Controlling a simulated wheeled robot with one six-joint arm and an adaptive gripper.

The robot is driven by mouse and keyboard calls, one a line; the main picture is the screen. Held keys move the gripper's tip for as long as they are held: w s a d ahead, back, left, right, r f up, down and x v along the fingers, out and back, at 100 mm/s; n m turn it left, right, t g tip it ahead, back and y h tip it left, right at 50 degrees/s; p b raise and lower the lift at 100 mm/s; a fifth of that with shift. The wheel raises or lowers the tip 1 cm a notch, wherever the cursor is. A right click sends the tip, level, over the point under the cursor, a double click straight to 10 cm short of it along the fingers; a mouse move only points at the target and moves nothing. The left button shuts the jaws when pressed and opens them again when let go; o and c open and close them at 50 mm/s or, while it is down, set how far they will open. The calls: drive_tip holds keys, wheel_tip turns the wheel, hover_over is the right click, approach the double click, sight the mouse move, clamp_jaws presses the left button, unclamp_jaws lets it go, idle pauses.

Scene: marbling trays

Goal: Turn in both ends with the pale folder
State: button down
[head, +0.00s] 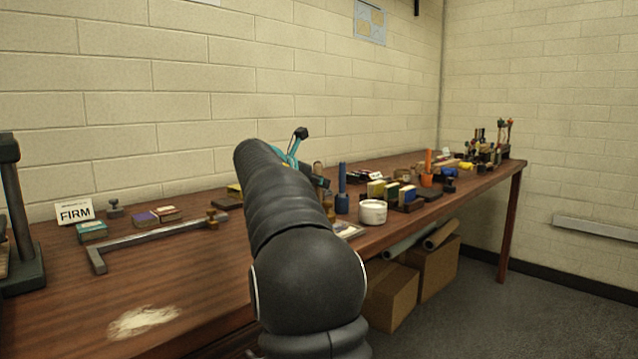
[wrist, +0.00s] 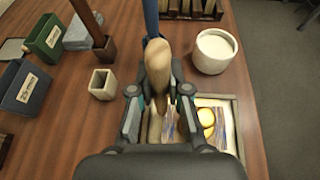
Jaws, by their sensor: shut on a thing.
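A pale, wood-coloured folder (wrist: 160,62) stands between the fingers of my gripper (wrist: 160,97) in the wrist view, its rounded end pointing away from me. My gripper is shut on it. Behind the fingers lies a shallow pale frame (wrist: 237,118) holding a marbled blue and brown piece (wrist: 170,130) and yellow-orange round shapes (wrist: 206,121). The fingers and the wrist hide much of the piece, so I cannot tell the state of its ends or whether the folder touches it.
A white pot (wrist: 214,50) stands beyond the frame. A small square cup (wrist: 103,83), a green box (wrist: 47,38) and a dark blue box (wrist: 26,88) stand at left. In the head view, a FIRM card (head: 75,212) and a metal bracket (head: 150,238) lie on the wooden bench (head: 205,285).

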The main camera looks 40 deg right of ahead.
drive_tip(key=shift+d, duration=0.2)
drive_tip(key=shift+r, duration=0.1)
idle(0.4)
drive_tip(key=shift+r, duration=3.25)
